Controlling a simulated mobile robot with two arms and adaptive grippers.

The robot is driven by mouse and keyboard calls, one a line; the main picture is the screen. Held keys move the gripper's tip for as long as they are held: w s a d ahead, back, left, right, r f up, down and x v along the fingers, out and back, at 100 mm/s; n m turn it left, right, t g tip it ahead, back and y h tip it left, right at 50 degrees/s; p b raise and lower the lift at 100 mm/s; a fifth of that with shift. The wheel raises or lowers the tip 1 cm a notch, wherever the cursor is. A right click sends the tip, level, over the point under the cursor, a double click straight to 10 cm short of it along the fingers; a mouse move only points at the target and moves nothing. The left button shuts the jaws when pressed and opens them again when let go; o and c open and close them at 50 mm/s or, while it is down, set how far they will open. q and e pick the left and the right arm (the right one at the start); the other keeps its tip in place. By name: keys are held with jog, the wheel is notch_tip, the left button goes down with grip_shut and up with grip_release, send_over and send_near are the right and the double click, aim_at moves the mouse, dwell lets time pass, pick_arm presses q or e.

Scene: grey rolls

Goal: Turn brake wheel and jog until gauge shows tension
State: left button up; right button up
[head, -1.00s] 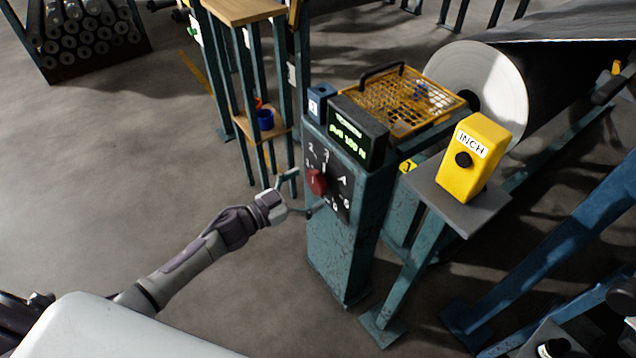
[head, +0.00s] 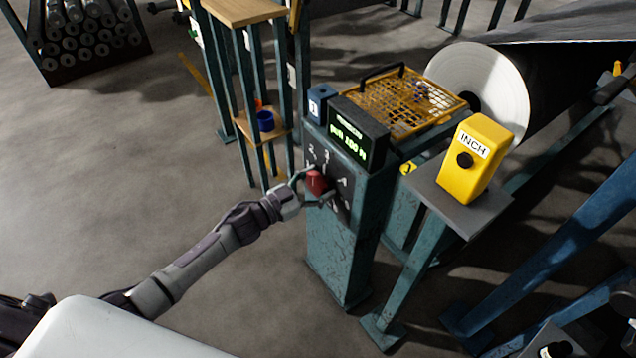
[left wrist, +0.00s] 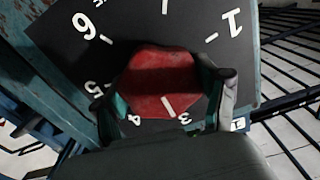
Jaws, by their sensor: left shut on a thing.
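The red brake wheel (head: 316,183) is a knob on a black numbered dial plate (head: 341,197) on the front of a teal post. My left gripper (head: 316,186) is shut on it, a finger on either side. In the left wrist view the red knob (left wrist: 162,82) sits between the two fingers (left wrist: 164,98), its white mark pointing between 3 and 4, nearer 3. The gauge (head: 352,140) above the dial shows green text that seems to include 100. The yellow INCH box (head: 472,158), with a black button (head: 464,160), stands on a grey shelf.
A yellow mesh guard (head: 412,100) lies behind the gauge, beside a large roll (head: 484,92). A small blue box (head: 320,103) adjoins the gauge. A teal rack (head: 262,80) with a blue cup stands behind left. Open floor lies left.

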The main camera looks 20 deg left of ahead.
pick_arm(q)
jog(key=shift+m, duration=0.4)
jog(key=m, duration=0.6)
jog(key=shift+m+b, duration=0.3)
jog(key=shift+f+m, duration=0.1)
jog(key=shift+m, duration=0.7)
jog(key=shift+m+b, duration=0.5)
jog(key=shift+m, duration=1)
pick_arm(e)
jog(key=shift+w+v, duration=0.2)
jog(key=shift+v, duration=0.75)
jog(key=shift+w+v, duration=0.15)
jog(key=shift+v, duration=0.8)
jog(key=shift+w+v, duration=0.2)
jog(key=shift+v, duration=0.75)
jog(key=shift+r, duration=0.2)
pick_arm(q)
jog(key=o, duration=1.2)
